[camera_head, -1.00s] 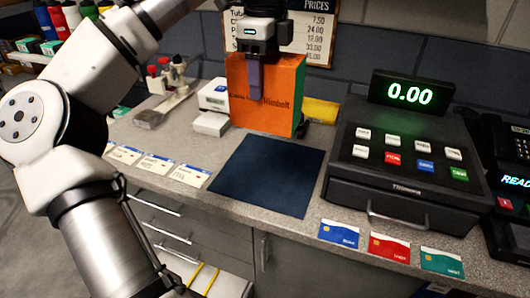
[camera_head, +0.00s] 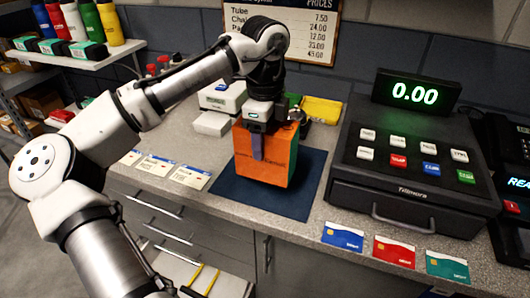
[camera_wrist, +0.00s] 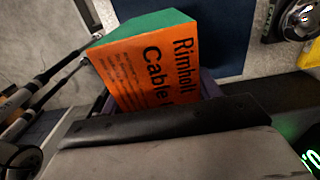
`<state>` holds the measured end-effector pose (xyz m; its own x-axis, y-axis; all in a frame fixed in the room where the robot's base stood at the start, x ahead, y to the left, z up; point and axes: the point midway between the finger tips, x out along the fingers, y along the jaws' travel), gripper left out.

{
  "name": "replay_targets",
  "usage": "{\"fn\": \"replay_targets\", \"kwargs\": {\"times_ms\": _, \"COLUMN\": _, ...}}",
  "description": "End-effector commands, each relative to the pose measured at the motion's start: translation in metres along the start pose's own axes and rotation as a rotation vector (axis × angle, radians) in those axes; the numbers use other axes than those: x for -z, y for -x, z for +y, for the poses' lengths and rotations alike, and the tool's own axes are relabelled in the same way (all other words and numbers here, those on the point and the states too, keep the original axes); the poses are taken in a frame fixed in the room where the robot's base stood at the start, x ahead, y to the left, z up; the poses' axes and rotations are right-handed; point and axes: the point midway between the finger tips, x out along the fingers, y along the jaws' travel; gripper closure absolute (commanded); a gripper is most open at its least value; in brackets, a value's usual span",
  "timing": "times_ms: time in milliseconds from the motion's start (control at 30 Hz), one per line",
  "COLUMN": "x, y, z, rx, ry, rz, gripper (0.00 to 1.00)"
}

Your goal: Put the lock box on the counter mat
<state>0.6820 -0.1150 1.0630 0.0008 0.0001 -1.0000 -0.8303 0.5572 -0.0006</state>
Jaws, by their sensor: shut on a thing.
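The lock box is an orange box (camera_head: 265,160) with a green side and dark print that reads "Rimholt Cable" in the wrist view (camera_wrist: 145,65). My gripper (camera_head: 257,140) is shut on it from above. The box is upright over the dark blue counter mat (camera_head: 235,193), toward the mat's back part. Its lower edge looks at or very near the mat; I cannot tell whether it touches. The mat also shows in the wrist view (camera_wrist: 222,35) beside the box.
A black cash register (camera_head: 410,165) with a green "0.00" display stands right of the mat. White card labels (camera_head: 155,166) lie to the left, and colored cards (camera_head: 395,251) lie at the front right. A white device (camera_head: 222,97) and a yellow item (camera_head: 321,108) are behind.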

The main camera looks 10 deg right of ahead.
Motion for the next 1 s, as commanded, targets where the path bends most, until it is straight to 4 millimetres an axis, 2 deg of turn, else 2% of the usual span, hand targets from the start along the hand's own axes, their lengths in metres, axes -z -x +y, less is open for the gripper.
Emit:
{"fn": "replay_targets", "kwargs": {"times_ms": 167, "x": 0.0, "y": -0.013, "z": 0.0, "rx": 0.0, "ry": 0.0, "rz": 0.0, "gripper": 0.77}}
{"fn": "replay_targets", "kwargs": {"times_ms": 400, "x": 0.0, "y": -0.045, "z": 0.0, "rx": 0.0, "ry": 0.0, "rz": 0.0, "gripper": 0.77}}
{"fn": "replay_targets", "kwargs": {"times_ms": 800, "x": 0.001, "y": -0.051, "z": 0.0, "rx": 0.001, "ry": -0.001, "rz": 0.002, "gripper": 0.77}}
{"fn": "replay_targets", "kwargs": {"times_ms": 833, "x": 0.001, "y": -0.052, "z": 0.0, "rx": 0.0, "ry": -0.001, "rz": 0.002, "gripper": 0.37}}
{"fn": "replay_targets", "kwargs": {"times_ms": 1000, "x": 0.0, "y": -0.052, "z": 0.0, "rx": 0.0, "ry": 0.0, "rz": 0.001, "gripper": 0.17}}
